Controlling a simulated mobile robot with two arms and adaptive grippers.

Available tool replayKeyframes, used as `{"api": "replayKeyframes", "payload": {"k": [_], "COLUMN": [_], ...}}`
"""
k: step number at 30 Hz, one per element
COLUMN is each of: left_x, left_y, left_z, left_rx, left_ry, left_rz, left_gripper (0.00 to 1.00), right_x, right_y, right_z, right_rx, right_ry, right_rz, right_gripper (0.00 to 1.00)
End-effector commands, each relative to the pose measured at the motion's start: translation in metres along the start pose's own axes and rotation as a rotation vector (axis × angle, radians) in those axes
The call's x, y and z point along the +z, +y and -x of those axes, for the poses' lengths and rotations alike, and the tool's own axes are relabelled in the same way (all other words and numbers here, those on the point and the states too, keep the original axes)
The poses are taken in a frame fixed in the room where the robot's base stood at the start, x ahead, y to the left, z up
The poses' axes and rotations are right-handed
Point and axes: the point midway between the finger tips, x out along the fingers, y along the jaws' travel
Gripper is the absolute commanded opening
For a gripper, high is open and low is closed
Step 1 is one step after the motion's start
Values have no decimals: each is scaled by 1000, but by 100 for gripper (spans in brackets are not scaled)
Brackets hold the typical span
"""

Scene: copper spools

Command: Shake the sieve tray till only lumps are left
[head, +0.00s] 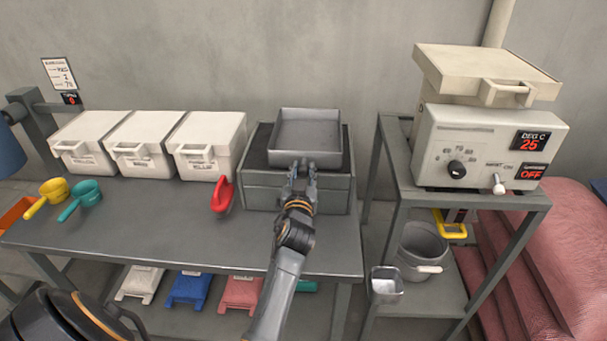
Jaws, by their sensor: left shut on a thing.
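The sieve tray (334,156) is a grey, square, shallow metal tray. It sits on or just above a grey open-topped box (332,194) on the table, with a dark gap showing along its left side. Its inner floor looks plain grey; I cannot make out any powder or lumps in it. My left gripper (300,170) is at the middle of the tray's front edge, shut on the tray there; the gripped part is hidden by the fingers. My right gripper is not in view.
Three white lidded bins (143,133), a red scoop (222,195), a yellow scoop (54,189) and a teal scoop (87,190) stand left on the table (150,225). Right is a stand with a control box (480,140) reading 25 and OFF, above a grey bucket (421,247).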

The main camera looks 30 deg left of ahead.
Motion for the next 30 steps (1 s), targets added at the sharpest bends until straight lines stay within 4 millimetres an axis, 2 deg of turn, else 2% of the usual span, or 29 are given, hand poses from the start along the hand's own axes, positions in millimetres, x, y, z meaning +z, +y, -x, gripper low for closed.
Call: {"api": "replayKeyframes", "payload": {"k": [3, 4, 6, 7, 11, 13, 16, 19, 30], "left_x": [-1, -1, -1, -1, -1, -1, -2, -10, -78], "left_y": [2, 2, 2, 1, 1, 1, 1, 1, 2], "left_z": [0, 0, 0, 0, 0, 0, 0, 0, 0], "left_rx": [4, 4, 3, 3, 2, 2, 2, 1, 4], "left_ry": [2, 2, 2, 2, 2, 2, 2, 4, 6], "left_rz": [4, 4, 4, 4, 4, 3, 3, 5, 5], "left_gripper": [0, 34, 49, 51, 51, 51, 51, 51, 51], "right_x": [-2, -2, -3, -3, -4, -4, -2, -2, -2], "right_y": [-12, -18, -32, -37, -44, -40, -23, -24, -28], "right_z": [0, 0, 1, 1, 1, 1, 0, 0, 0], "right_rx": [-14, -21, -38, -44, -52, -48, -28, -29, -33], "right_ry": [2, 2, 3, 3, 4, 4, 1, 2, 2], "right_rz": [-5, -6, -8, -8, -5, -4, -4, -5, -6], "right_gripper": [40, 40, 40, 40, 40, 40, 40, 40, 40]}}
